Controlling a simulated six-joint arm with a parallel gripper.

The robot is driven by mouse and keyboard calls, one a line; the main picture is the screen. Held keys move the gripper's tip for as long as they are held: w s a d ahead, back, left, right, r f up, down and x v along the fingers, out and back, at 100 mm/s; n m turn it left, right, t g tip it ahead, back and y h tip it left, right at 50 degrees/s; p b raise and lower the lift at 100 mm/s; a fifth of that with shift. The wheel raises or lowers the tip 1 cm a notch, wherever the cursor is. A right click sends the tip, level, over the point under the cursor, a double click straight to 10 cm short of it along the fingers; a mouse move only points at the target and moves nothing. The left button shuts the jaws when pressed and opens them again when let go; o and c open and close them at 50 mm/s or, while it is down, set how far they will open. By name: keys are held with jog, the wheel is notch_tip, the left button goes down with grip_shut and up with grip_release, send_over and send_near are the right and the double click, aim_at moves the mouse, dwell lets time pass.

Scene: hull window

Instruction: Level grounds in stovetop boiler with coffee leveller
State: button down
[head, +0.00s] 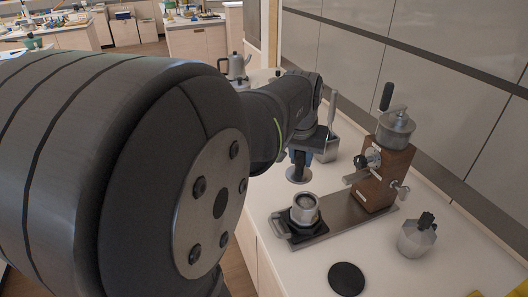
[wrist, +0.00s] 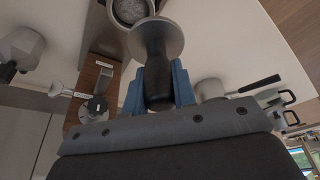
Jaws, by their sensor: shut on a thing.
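My gripper (wrist: 160,92) has blue fingers shut on the black handle of the coffee leveller (wrist: 156,38). The leveller's round silver disc points away from the gripper in the wrist view. In the head view the leveller (head: 298,174) hangs disc-down above the counter, behind and apart from the boiler. The stovetop boiler (head: 305,209) is a small open metal cup on a black stand. In the wrist view the boiler (wrist: 131,11) shows at the top edge with grey, speckled grounds inside, partly hidden by the disc.
A wooden grinder (head: 383,178) with a crank stands right of the boiler on a metal plate (head: 335,226). A moka pot top (head: 417,237) and a black disc (head: 346,279) lie nearer the front. A tool container (head: 328,148) and a kettle (head: 235,66) are farther back.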

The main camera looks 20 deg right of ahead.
aim_at(309, 181)
jog(key=s, duration=0.1)
jog(key=s+d+r, duration=0.1)
jog(key=s, duration=0.1)
jog(key=shift+s+d+r, duration=0.1)
jog(key=shift+d+r, duration=0.05)
jog(key=shift+f, duration=2.55)
jog(key=shift+f, duration=1.4)
